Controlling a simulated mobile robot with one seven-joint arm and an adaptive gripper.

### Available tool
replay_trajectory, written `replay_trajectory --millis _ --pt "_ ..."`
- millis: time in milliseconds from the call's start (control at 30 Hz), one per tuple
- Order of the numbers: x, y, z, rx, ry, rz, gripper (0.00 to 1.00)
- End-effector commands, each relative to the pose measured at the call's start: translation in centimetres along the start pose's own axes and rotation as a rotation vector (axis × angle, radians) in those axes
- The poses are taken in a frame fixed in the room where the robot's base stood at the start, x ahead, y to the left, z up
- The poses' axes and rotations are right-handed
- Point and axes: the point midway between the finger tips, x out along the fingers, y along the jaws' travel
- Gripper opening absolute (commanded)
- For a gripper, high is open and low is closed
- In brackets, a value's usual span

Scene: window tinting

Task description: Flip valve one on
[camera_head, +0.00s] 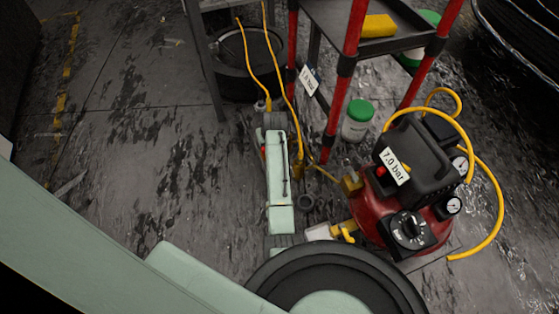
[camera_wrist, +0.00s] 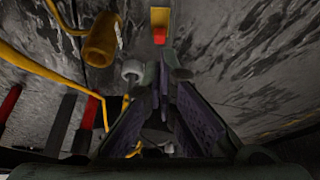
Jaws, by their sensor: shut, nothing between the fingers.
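My gripper (camera_wrist: 163,75) is in the middle of the wrist view, its two dark fingers shut with nothing between them. In that view a yellow and red part (camera_wrist: 160,25), which may be a valve lever, lies beyond the fingertips with a visible gap. A yellow cylindrical fitting (camera_wrist: 102,40) is up and to the left of the fingers. In the head view, my pale green arm hides most of the valve area and the fingertips cannot be made out. Yellow fittings (camera_head: 350,184) sit beside the compressor. I cannot tell which part is valve one.
A red compressor (camera_head: 385,215) labelled 7.0 bar stands on the right, with yellow hoses (camera_head: 494,190) around it. A red-legged cart (camera_head: 345,85) and a green-lidded jar (camera_head: 357,120) stand behind. A black tyre-like ring (camera_head: 245,65) lies at the back. The left floor is open.

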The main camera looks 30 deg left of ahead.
Motion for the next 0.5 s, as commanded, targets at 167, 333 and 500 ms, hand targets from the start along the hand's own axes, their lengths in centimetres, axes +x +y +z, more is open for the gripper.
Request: replay_trajectory --millis 167,333,500 --pt "2.2 0.0 3.8 0.011 -0.096 -0.024 0.0" --pt "2.3 0.0 4.1 0.012 -0.106 -0.027 0.0" --pt "2.3 0.0 4.1 0.012 -0.104 -0.027 0.0"
